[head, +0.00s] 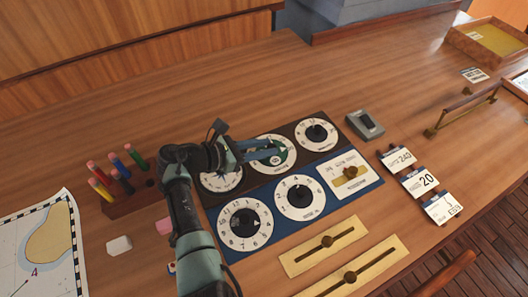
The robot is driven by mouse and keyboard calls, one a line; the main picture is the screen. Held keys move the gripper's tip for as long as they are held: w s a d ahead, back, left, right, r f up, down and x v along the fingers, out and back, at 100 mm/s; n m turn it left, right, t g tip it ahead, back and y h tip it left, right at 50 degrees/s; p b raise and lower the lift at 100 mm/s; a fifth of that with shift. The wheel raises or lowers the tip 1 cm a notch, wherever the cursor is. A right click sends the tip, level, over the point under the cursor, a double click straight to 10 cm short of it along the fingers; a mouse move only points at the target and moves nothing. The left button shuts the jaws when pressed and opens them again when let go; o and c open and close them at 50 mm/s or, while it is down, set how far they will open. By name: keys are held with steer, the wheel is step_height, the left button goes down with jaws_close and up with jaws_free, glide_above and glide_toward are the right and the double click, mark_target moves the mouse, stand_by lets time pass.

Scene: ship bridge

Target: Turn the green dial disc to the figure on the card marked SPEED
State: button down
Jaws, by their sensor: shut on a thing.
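The green dial disc (289,155) is in the middle of the back row of round white dials, partly covered by my gripper. My gripper (272,150) reaches over this dial from the left and is shut at its middle, on the disc's knob as far as I can see. The figure at its pointer is too small to read. Three small cards stand to the right of the panel: one shows 240 (399,159), one shows 20 (424,183), and one shows a figure like 1 (441,208). Their small print is not legible, so I cannot tell which says SPEED.
Black-centred dials (317,134) (300,197) surround the green one. A white plate with a brass knob (349,172), brass slider plates (324,246), a grey switch box (365,124), a pen rack (128,197) and a chart (40,243) lie around. The desk behind the panel is clear.

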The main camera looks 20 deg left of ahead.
stand_by(0.4)
steer(key=c, duration=0.6)
jaws_free()
steer(key=shift+c, duration=0.2)
steer(key=v, duration=1.3)
steer(key=shift+w, duration=0.1)
